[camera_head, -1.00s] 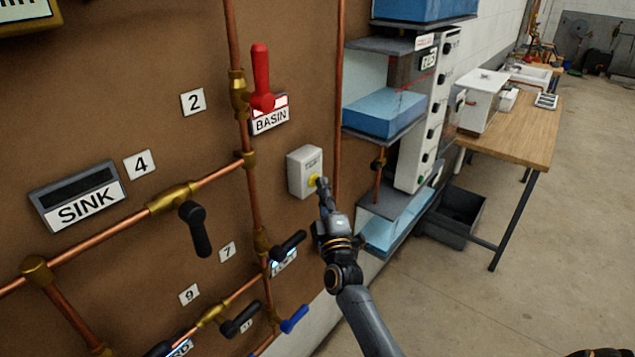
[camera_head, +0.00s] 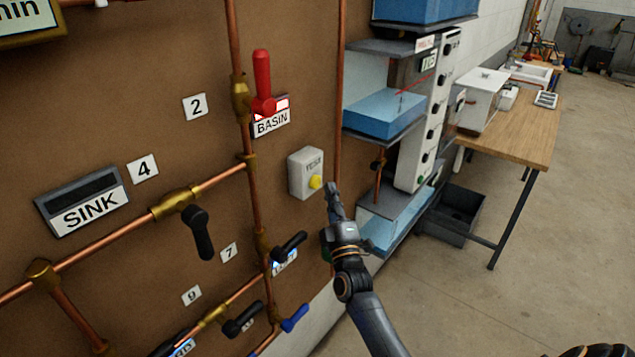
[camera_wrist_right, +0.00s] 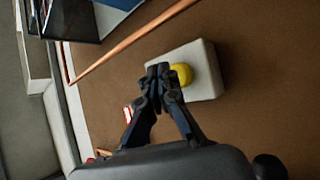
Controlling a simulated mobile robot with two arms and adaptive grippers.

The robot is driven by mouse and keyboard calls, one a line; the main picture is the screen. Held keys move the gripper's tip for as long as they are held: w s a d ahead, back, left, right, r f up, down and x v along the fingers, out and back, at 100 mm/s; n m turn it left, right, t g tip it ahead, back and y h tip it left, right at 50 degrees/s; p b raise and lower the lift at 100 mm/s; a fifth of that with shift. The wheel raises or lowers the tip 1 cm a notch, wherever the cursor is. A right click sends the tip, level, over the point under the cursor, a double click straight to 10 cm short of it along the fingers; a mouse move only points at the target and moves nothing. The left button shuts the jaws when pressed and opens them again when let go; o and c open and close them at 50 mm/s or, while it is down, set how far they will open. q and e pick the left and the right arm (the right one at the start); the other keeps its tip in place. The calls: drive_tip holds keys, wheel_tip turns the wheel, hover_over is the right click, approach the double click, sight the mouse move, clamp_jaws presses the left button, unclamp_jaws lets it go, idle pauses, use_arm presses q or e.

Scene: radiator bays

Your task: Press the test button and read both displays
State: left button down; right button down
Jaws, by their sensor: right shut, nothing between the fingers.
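The test button is a yellow knob (camera_head: 315,182) on a pale grey box (camera_head: 301,172) fixed to the brown board. My right gripper (camera_head: 333,188) is shut and empty, its tips just right of the button with a small gap in the head view. In the right wrist view the closed fingertips (camera_wrist_right: 158,72) are beside the yellow button (camera_wrist_right: 182,74). The SINK display (camera_head: 81,190) is at left, its dark window showing no readable figures. The BASIN display (camera_head: 270,112) has a lit red window, partly hidden by a red lever. My left gripper is not clearly visible.
Copper pipes (camera_head: 246,60) with brass fittings cross the board. A red lever (camera_head: 263,80), black levers (camera_head: 197,228) and a blue lever (camera_head: 295,317) stick out. Shelves with blue water tanks (camera_head: 385,113) stand to the right, then a wooden bench (camera_head: 528,133). Open floor lies at right.

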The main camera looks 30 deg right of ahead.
drive_tip(key=s, duration=0.1)
drive_tip(key=s+d+p, duration=0.1)
drive_tip(key=s, duration=0.2)
drive_tip(key=shift+d+p, duration=0.35)
idle(0.5)
